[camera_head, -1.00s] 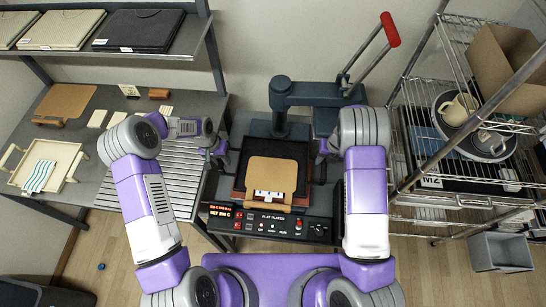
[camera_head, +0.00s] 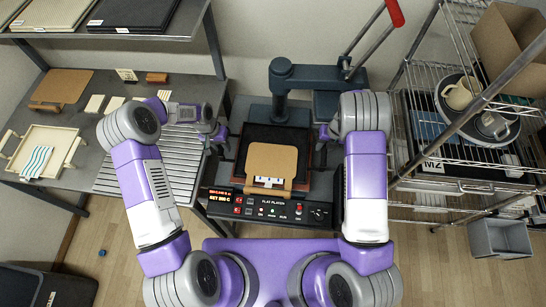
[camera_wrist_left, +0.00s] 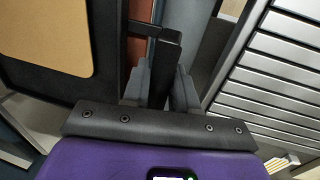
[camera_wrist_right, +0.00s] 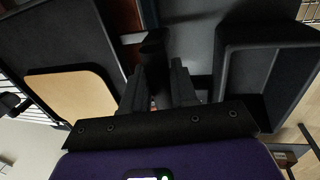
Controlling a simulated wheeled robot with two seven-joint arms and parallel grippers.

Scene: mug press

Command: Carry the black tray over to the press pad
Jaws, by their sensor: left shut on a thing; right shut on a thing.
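The black tray (camera_head: 272,134) is over the press, behind its front panel. A tan board (camera_head: 272,160) with a pale label strip lies on it. My left gripper (camera_wrist_left: 160,82) is shut on a black upright handle (camera_wrist_left: 168,45) at the tray's left side. My right gripper (camera_wrist_right: 156,82) is shut on a dark handle (camera_wrist_right: 153,48) at its right side. The tan board also shows in the left wrist view (camera_wrist_left: 48,35) and the right wrist view (camera_wrist_right: 75,95). The press pad is mostly hidden beneath the tray; I cannot tell whether they touch.
The press's dark arm (camera_head: 315,77) and red-tipped lever (camera_head: 395,12) stand behind. The front panel (camera_head: 270,207) is close to my body. A wire rack (camera_head: 425,140) stands right. A table with a cream tray (camera_head: 65,140) is left. A grey bin (camera_head: 500,238) stands on the floor.

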